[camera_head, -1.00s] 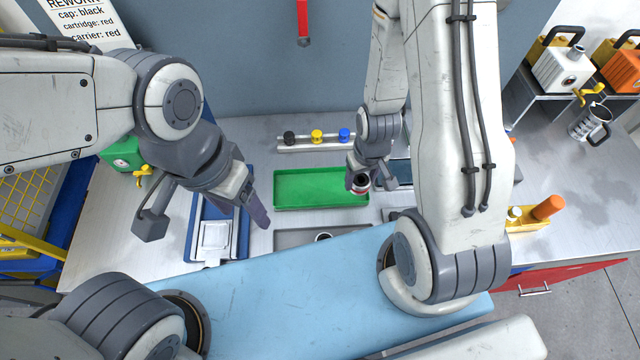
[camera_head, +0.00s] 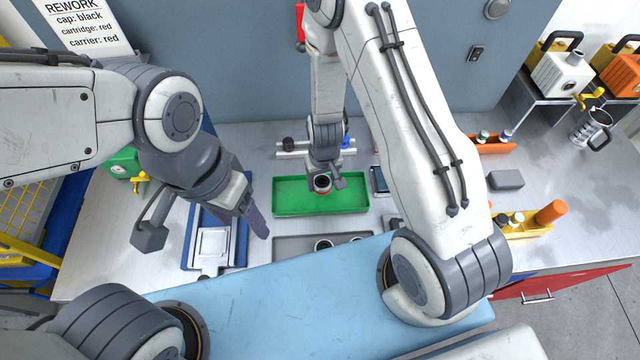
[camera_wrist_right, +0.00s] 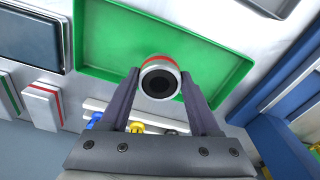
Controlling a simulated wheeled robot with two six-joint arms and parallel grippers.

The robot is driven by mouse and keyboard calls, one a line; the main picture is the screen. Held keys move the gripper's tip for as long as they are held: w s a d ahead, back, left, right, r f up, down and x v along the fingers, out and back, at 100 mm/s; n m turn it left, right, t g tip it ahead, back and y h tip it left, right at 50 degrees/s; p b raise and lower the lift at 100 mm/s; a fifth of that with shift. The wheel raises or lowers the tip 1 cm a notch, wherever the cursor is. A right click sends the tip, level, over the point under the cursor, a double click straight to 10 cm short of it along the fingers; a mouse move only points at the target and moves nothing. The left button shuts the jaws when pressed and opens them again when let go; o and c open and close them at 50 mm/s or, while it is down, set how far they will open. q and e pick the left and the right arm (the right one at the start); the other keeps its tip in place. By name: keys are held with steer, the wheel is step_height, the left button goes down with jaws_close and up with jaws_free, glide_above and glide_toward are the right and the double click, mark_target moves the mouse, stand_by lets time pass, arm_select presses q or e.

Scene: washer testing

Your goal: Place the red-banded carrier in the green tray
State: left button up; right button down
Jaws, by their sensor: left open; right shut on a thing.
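The red-banded carrier (camera_head: 322,184) is a short white cylinder with a dark round opening and a red band. My right gripper (camera_head: 322,176) is shut on it and holds it over the green tray (camera_head: 290,209). In the right wrist view the carrier (camera_wrist_right: 160,77) sits between the two fingers (camera_wrist_right: 160,90), with the green tray (camera_wrist_right: 222,70) behind it. I cannot tell its exact height above the tray floor.
A blue fixture with a white plate (camera_head: 212,245) lies left of the tray. A grey tray with round parts (camera_head: 290,243) lies in front. A rail with coloured caps (camera_head: 288,146) stands behind, partly hidden by my right arm.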

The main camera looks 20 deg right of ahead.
mark_target(320, 189)
steer(key=shift+w+a+f, duration=0.15)
steer(key=shift+w+a, duration=0.05)
step_height(320, 189, down, 2)
steer(key=shift+f+b, duration=0.25)
steer(key=shift+b, duration=0.5)
steer(key=shift+f, duration=0.85)
steer(key=shift+f, duration=0.1)
steer(key=shift+f, duration=0.15)
steer(key=shift+c, duration=0.6)
jaws_free()
steer(key=shift+r, duration=0.2)
